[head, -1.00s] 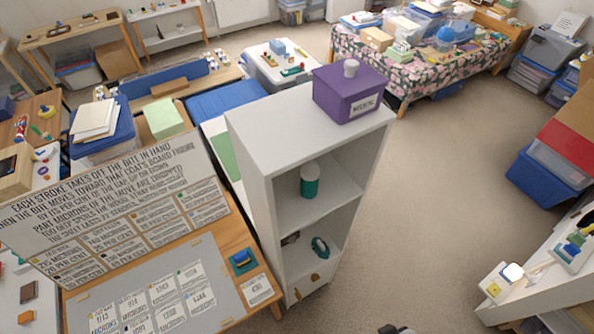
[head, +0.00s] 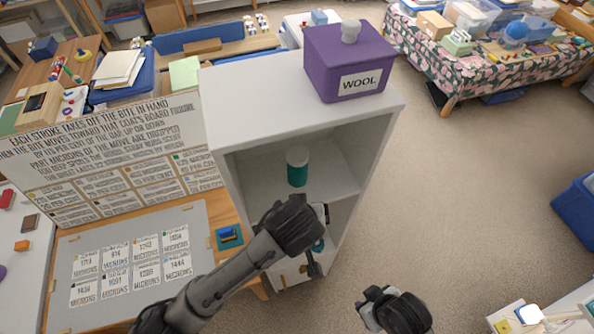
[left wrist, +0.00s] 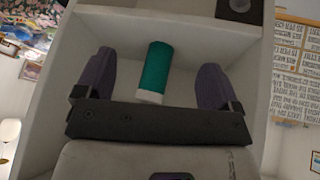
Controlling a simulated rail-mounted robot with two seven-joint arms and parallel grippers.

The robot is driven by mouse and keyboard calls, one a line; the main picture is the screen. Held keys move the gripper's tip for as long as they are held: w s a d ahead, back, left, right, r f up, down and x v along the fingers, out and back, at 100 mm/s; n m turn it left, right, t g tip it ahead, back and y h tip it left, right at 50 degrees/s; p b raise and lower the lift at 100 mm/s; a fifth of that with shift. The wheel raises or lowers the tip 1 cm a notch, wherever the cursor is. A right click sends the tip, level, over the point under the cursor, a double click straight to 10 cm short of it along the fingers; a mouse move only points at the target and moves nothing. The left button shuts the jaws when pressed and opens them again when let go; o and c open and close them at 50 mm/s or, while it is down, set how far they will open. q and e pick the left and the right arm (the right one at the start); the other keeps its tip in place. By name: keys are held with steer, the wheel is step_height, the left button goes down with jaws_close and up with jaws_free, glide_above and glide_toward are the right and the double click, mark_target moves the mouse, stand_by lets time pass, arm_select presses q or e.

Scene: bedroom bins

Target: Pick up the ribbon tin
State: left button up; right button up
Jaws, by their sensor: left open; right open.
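A teal cylinder with a white lid, the only tin-like thing I see, stands upright on the upper shelf of the white shelf unit in the head view (head: 297,167). I can read no label on it. In the left wrist view the cylinder (left wrist: 154,70) shows upside down between the two purple fingers of my left gripper (left wrist: 156,58). They are open, and I see a gap on both sides of it. In the head view my left gripper (head: 318,240) is in front of the shelf opening, partly hidden by its wrist. My right gripper (head: 385,306) is open and empty over the floor.
A purple box (head: 350,66) labelled WOOL stands on top of the white shelf unit (head: 248,92). A teal object on the lower shelf is mostly hidden by my left arm. A desk with a lettered board (head: 110,150) stands left.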

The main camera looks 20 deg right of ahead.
mark_target(298, 156)
arm_select(q)
steer(key=shift+t+y, duration=0.6)
steer(key=shift+y, duration=0.2)
steer(key=shift+w+d+r+p, duration=0.25)
steer(key=shift+w+d, duration=0.5)
steer(key=shift+w, duration=1.6)
steer(key=shift+w+d+r+p, duration=0.1)
steer(key=shift+w+d+p, duration=0.45)
steer(key=shift+w, duration=1.85)
steer(key=shift+w+d+r+p, duration=0.15)
steer(key=shift+w+d, duration=0.8)
steer(key=shift+w, duration=1.4)
steer(key=shift+w+f, duration=0.1)
steer(key=shift+w, duration=0.05)
steer(key=shift+w+d+f, duration=0.1)
steer(key=shift+w+f, duration=0.05)
steer(key=shift+f, duration=0.25)
steer(key=shift+c, duration=0.3)
steer(key=c, duration=1.1)
